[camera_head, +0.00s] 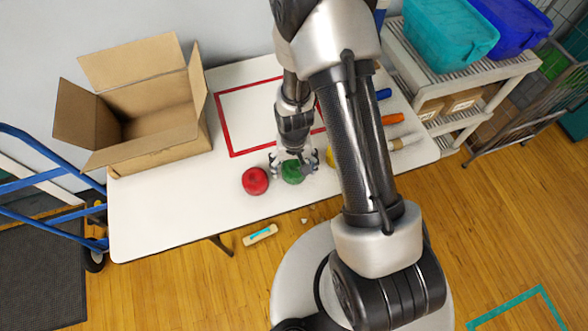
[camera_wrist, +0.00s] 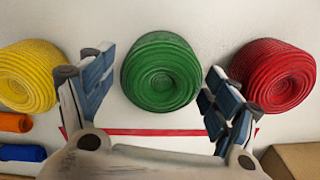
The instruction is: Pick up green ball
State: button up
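The green ball (camera_head: 291,173) sits on the white table (camera_head: 190,205) near its front edge, directly below my gripper (camera_head: 295,160). In the wrist view the green ball (camera_wrist: 161,72) shows as a ribbed, yarn-like ball between the two spread fingers of my gripper (camera_wrist: 161,65). Gaps show between it and both fingers, which are open and hold nothing. In the head view, part of the ball's top is hidden by the gripper.
A red ball (camera_head: 255,181) lies left of the green one; a yellow ball (camera_wrist: 28,76) is on the other side. An open cardboard box (camera_head: 165,148) stands at the table's left. A red-bordered area (camera_head: 233,118) lies behind. Orange (camera_head: 392,118) and blue (camera_head: 383,94) cylinders lie to the right.

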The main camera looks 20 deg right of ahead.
jog(key=c, duration=0.9)
